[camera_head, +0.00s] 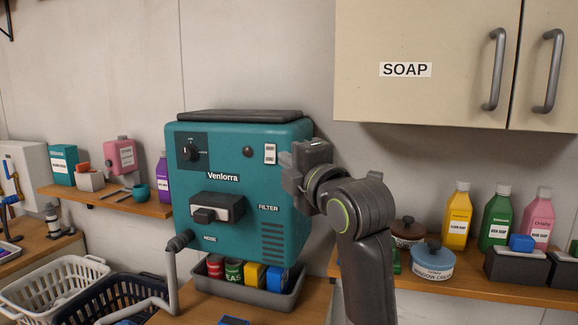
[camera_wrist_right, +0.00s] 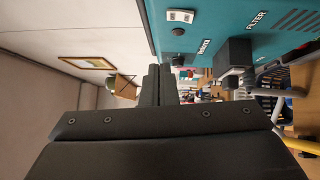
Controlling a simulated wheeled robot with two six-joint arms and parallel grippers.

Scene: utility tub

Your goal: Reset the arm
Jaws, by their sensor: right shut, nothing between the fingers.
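My right gripper (camera_head: 292,170) is in front of the upper right part of a teal machine (camera_head: 235,150) marked Venlorra. In the right wrist view its two dark fingers (camera_wrist_right: 158,85) are pressed together with nothing between them. The machine's rocker switch (camera_head: 270,153) is just left of the gripper in the head view, and the switch also shows in the right wrist view (camera_wrist_right: 180,16). I cannot tell whether the gripper touches the machine. My left gripper is in neither view.
A grey tray (camera_head: 245,290) with cans and boxes stands below the machine. White (camera_head: 45,285) and dark (camera_head: 110,300) baskets are at lower left. A shelf (camera_head: 480,283) with bottles is on the right, under a SOAP cabinet (camera_head: 425,95). The wall between machine and cabinet is bare.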

